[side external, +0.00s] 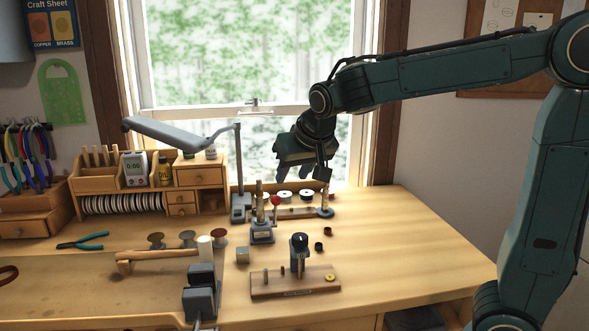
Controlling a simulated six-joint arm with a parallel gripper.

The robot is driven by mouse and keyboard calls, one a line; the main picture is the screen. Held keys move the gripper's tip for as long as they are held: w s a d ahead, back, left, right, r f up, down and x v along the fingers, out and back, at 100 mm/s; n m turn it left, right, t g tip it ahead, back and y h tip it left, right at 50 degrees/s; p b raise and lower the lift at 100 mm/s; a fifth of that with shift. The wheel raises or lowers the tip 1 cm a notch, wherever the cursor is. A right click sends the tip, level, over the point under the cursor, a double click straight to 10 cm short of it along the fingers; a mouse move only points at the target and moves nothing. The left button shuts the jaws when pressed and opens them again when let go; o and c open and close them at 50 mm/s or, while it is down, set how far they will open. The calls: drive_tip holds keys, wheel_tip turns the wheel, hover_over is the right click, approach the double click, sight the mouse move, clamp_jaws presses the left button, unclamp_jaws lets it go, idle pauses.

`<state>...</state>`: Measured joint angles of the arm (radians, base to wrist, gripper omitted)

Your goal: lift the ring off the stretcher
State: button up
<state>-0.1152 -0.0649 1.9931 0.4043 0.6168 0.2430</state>
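A small grey device with an upright post and a red-knobbed lever (262,228) stands near the middle of the bench; it looks like the stretcher. A ring on its post is too small to make out. My gripper (301,178) hangs in the air above and to the right of it, in front of the window. Its two dark fingers are spread apart with nothing visible between them. It is clear of the stretcher and of the bench top.
A wooden board (268,291) with a dark upright post (299,252) stands in front. A slim stand (325,200) is below my gripper. A lamp (239,170) rises left of it. A mallet (165,258) and vise (201,297) lie front left. The right bench is clear.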

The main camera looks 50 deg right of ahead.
drive_tip(key=m+h, duration=0.2)
approach(260, 189)
drive_tip(key=shift+d+f, duration=0.15)
drive_tip(key=shift+d, duration=0.1)
drive_tip(key=shift+f, duration=0.15)
drive_tip(key=shift+x, duration=4.15)
drive_tip(key=shift+w+a, duration=0.1)
drive_tip(key=shift+w, duration=0.1)
drive_tip(key=c, duration=0.7)
drive_tip(key=shift+c, duration=0.4)
drive_tip(key=shift+r, duration=1)
